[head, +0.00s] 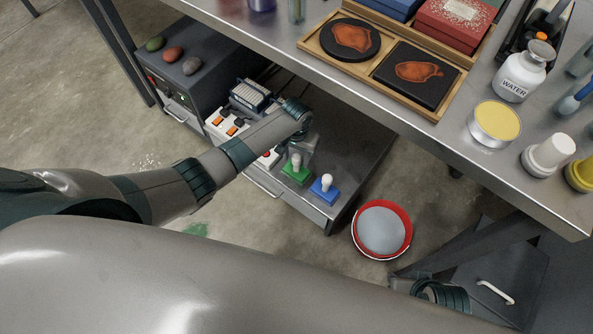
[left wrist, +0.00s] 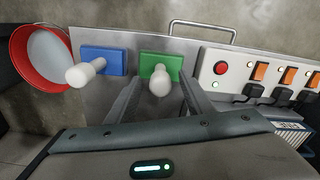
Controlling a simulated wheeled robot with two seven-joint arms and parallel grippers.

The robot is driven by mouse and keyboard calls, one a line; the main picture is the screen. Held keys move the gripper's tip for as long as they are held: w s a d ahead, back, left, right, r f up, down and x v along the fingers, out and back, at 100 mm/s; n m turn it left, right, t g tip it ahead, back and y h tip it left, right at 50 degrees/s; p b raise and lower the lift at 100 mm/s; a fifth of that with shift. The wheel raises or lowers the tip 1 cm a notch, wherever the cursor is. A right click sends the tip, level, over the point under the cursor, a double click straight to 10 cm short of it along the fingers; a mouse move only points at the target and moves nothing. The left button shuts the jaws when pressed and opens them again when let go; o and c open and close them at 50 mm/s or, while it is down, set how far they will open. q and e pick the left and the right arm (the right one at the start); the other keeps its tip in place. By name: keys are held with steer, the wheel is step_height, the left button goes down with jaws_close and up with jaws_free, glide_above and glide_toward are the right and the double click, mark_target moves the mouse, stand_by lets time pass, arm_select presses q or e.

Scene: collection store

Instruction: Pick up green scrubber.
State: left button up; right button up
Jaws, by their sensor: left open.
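The green scrubber (head: 296,172) has a flat green base and an upright pale knob handle. It stands on a low grey cabinet top, just beyond my left gripper (head: 300,145). In the left wrist view the green scrubber (left wrist: 161,67) shows ahead, with its knob between the open fingers of my left gripper (left wrist: 160,92). The fingers look apart from the knob; whether they reach around it I cannot tell. My right gripper is not seen; only part of what looks like my right arm shows at the lower right.
A similar blue scrubber (head: 325,189) stands beside the green one; it also shows in the left wrist view (left wrist: 102,61). A white power strip with orange switches (left wrist: 262,76) lies on the other side. A red bucket (head: 383,231) is on the floor. The table edge (head: 400,122) overhangs behind.

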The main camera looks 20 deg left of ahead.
arm_select(q)
steer(key=shift+f, duration=0.2)
stand_by(0.3)
jaws_close()
steer(key=shift+r, duration=0.15)
